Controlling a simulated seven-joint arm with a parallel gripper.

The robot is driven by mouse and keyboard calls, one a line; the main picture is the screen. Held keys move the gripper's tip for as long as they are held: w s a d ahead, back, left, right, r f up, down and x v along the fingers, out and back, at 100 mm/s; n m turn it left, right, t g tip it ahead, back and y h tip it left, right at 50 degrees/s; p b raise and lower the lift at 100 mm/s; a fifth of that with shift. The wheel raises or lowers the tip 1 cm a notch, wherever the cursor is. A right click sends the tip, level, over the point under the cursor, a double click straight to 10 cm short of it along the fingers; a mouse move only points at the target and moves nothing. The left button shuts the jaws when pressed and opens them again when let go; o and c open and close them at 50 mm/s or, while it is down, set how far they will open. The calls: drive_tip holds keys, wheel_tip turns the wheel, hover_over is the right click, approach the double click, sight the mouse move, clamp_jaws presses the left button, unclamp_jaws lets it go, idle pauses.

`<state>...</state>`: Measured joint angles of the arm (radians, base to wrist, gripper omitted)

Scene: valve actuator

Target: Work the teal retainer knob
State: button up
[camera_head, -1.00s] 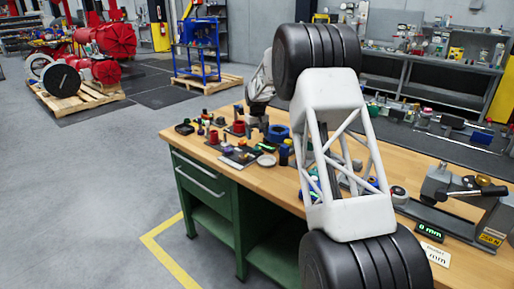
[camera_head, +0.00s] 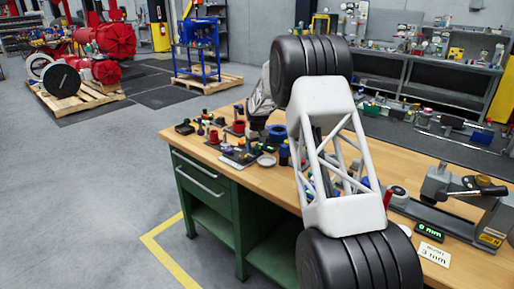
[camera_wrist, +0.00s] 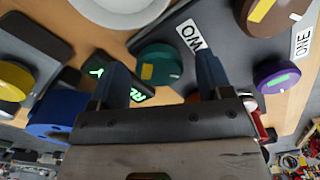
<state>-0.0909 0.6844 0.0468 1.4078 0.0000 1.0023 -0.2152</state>
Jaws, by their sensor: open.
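The fingers are apart, with a visible gap on either side of the knob. Whether the fingertips are at the knob's height or above it, I cannot tell. In the head view my gripper (camera_head: 258,122) is over the far left part of the bench, among small coloured parts. The teal knob is too small to pick out there.
A green-lit display (camera_wrist: 140,93) is close to the left finger. The wooden bench (camera_head: 222,170) has bare room along its front edge.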

drive_tip(key=c, duration=0.9)
drive_tip(key=shift+m, duration=3.1)
drive_tip(key=o, duration=0.9)
drive_tip(key=shift+r, duration=0.1)
